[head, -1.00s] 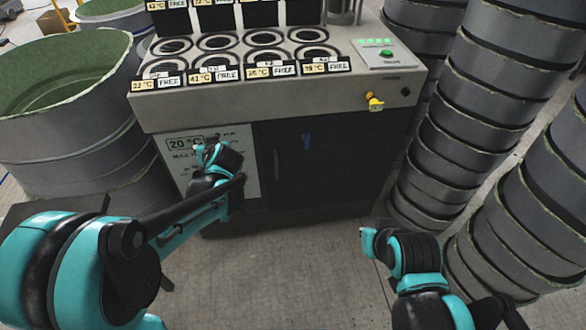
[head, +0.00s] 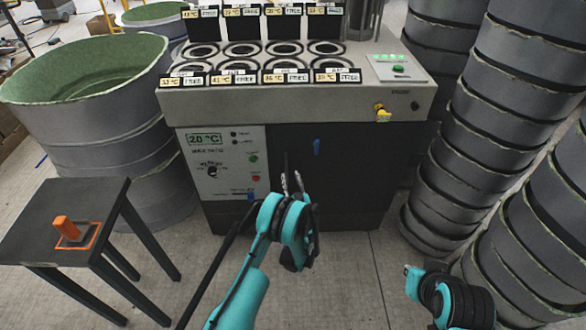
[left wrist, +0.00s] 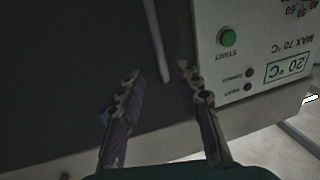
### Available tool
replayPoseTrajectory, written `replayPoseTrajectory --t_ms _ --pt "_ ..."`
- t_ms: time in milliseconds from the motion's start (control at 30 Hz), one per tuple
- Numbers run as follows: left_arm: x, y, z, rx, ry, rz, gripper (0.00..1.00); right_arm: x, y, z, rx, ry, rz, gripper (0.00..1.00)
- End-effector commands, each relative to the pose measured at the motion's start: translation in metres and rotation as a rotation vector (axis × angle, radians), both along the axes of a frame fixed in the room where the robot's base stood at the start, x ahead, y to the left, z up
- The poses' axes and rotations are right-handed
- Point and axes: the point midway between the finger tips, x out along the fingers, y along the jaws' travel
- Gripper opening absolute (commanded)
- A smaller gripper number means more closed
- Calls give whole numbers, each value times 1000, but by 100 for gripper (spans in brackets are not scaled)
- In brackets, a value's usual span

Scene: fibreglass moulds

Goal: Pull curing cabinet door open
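The curing cabinet's dark door (head: 350,175) is shut, at the right of the cabinet front, with a small blue mark near its top. Its upright bar handle (head: 286,163) is by the door's left edge; it also shows in the left wrist view as a pale bar (left wrist: 156,40). My left gripper (head: 291,182) is open in front of the door at the handle. In the left wrist view, its fingertips (left wrist: 160,71) are apart, one on each side of the bar's end; contact is not visible. My right arm is low at the right; its finger state is unclear.
A control panel (head: 222,160) is left of the door. A dark side table (head: 35,225) with an orange object (head: 66,228) stands at left. Green-lined round moulds (head: 80,95) stand behind it. Stacked grey rings (head: 500,130) stand close at right. Floor before the cabinet is clear.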

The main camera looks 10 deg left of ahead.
Motion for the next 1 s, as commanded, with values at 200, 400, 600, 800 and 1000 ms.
replayPoseTrajectory --t_ms 200,400,600,800,1000 --pt "28 16 1 0 1 3 34 0 0 10 0 0 0 0" --pt "55 29 -1 -1 2 2 34 0 0 -2 0 0 0 0" --pt "66 35 1 -1 2 1 34 0 0 -4 0 0 0 0" --pt "67 35 2 -1 2 1 34 0 0 -4 0 0 0 0" --pt "66 35 2 -1 2 1 0 0 0 -4 0 0 0 0"
